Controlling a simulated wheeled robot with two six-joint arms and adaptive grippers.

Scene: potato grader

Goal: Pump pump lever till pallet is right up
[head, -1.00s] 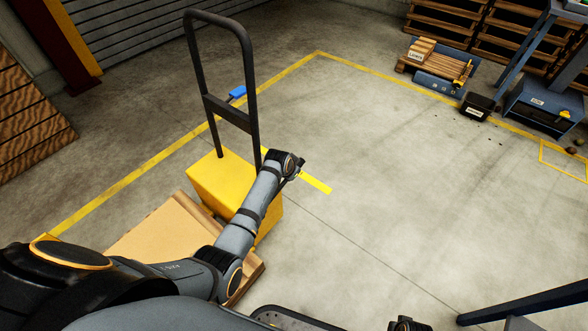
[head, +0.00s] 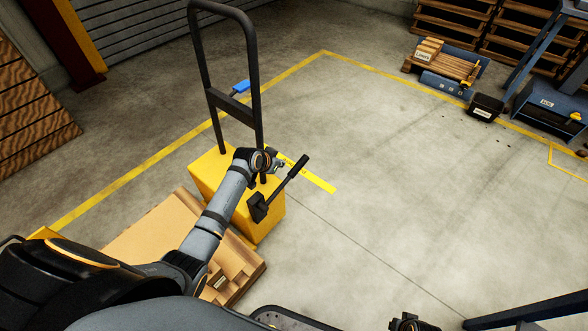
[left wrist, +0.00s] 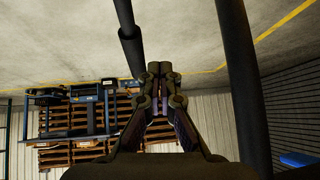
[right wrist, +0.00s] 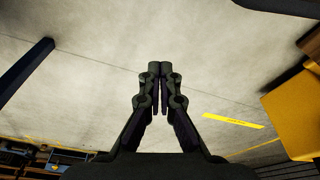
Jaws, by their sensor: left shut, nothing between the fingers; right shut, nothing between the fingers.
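The pump lever (head: 292,179) is a black bar with a thicker grip, slanting up to the right from a black bracket on the yellow pump body (head: 270,222). My left gripper (head: 277,164) is shut and empty, just left of the lever's grip and apart from it. The left wrist view shows the lever (left wrist: 130,45) left of the shut fingers (left wrist: 160,70). The wooden pallet (head: 250,270) carries a cardboard-coloured load (head: 155,232); its height off the floor is hard to tell. My right gripper (right wrist: 160,70) is shut and empty, away from the lever.
A tall black push handle (head: 255,80) rises from the yellow body, close to my left gripper; a blue item (head: 241,86) shows behind it. Open concrete floor lies to the right. A small loaded pallet (head: 445,65), a black bin (head: 485,107) and blue machinery (head: 550,105) stand far right.

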